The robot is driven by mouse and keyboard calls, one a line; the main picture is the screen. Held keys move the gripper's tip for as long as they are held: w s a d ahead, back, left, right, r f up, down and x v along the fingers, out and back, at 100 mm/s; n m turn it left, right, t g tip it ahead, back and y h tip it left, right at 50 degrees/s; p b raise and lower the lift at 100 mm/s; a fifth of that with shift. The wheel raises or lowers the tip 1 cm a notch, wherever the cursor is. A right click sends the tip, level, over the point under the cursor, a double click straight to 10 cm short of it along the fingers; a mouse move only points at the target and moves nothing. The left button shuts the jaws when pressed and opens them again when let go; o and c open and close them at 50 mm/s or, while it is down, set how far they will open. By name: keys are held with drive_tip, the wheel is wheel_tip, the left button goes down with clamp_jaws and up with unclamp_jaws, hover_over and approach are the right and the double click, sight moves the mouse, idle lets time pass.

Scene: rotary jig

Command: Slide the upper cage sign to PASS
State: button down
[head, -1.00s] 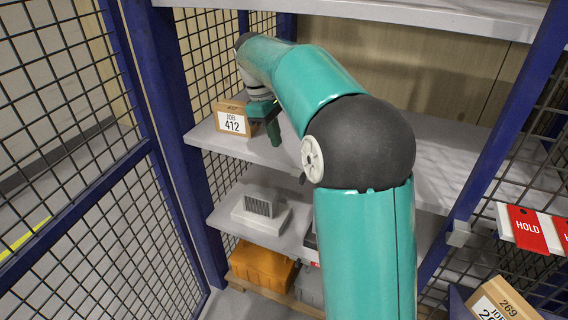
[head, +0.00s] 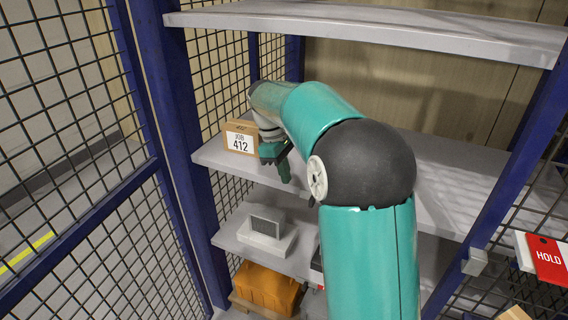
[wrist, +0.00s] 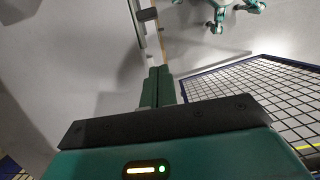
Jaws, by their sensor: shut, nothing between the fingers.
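A red sign (head: 549,262) reading HOLD is on the mesh cage at the right edge of the head view, cut off by the frame. A white strip (head: 523,251) shows at its left. I cannot tell whether this is the upper sign, and no PASS lettering shows. My gripper (head: 286,178) is far to the left of the sign, in front of the middle shelf and just right of a cardboard box. In the wrist view my gripper (wrist: 160,70) has its fingers together, with nothing between them.
The box (head: 240,142) marked JOB 412 stands on the middle shelf (head: 430,190). A grey device (head: 267,226) and an orange bin (head: 265,288) are below. Blue posts (head: 185,150) and mesh panels flank the shelves. A cut-off box (head: 514,313) is at bottom right.

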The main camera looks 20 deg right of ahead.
sight(299, 190)
drive_tip(key=x, duration=0.5)
drive_tip(key=shift+s+d, duration=0.1)
drive_tip(key=shift+s+d+r, duration=0.15)
drive_tip(key=shift+s+d, duration=1.1)
drive_tip(key=s+d, duration=0.6)
drive_tip(key=shift+s+d, duration=0.25)
